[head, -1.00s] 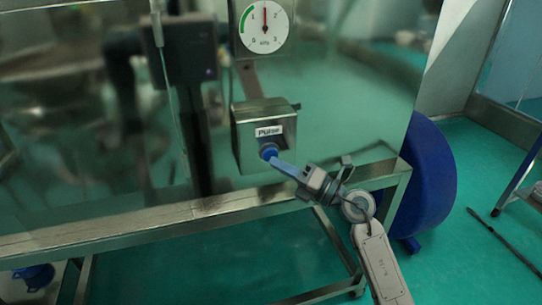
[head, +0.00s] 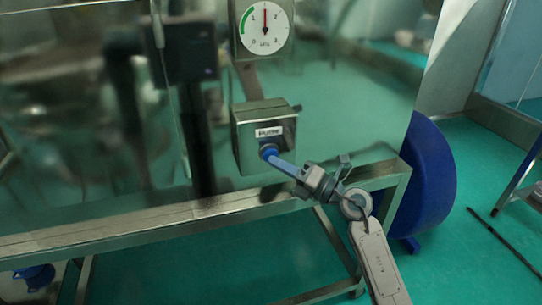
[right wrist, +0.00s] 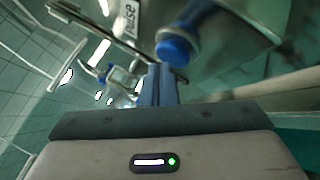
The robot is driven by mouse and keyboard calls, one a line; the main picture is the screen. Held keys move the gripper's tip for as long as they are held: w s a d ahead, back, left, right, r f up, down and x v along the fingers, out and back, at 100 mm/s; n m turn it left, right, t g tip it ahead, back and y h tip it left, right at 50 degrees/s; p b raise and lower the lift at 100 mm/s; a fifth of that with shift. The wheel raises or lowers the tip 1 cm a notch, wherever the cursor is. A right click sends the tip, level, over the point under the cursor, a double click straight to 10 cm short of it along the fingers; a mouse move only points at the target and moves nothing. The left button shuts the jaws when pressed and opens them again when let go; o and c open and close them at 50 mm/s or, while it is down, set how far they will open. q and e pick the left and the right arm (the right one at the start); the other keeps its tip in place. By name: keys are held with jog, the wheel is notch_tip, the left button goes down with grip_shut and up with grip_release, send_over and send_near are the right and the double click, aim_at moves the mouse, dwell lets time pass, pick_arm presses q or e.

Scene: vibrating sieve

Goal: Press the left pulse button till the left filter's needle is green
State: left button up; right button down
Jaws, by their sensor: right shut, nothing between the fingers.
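The steel pulse box (head: 264,133) with a "Pulse" label is fixed to the shiny machine front. Its round blue button (head: 268,152) is on its lower part and also shows in the right wrist view (right wrist: 174,50). Above it is a round white gauge (head: 246,37) with a green arc on its left side. Its needle (head: 265,18) points about straight up, to the right of the green arc. My right gripper (head: 276,160) is shut and empty, its blue fingertips at the button. Whether they touch it I cannot tell. My left gripper is not in view.
A steel frame rail (head: 120,224) runs below the box, behind my right gripper. A large blue round part (head: 430,185) stands at the right end of the machine.

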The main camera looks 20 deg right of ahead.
jog(key=shift+w, duration=0.45)
dwell(0.7)
jog(key=shift+s, duration=0.1)
jog(key=shift+s+p, duration=0.45)
jog(key=shift+s, duration=0.4)
jog(key=s+p, duration=0.1)
jog(key=s, duration=0.4)
jog(key=shift+d, duration=0.1)
dwell(0.6)
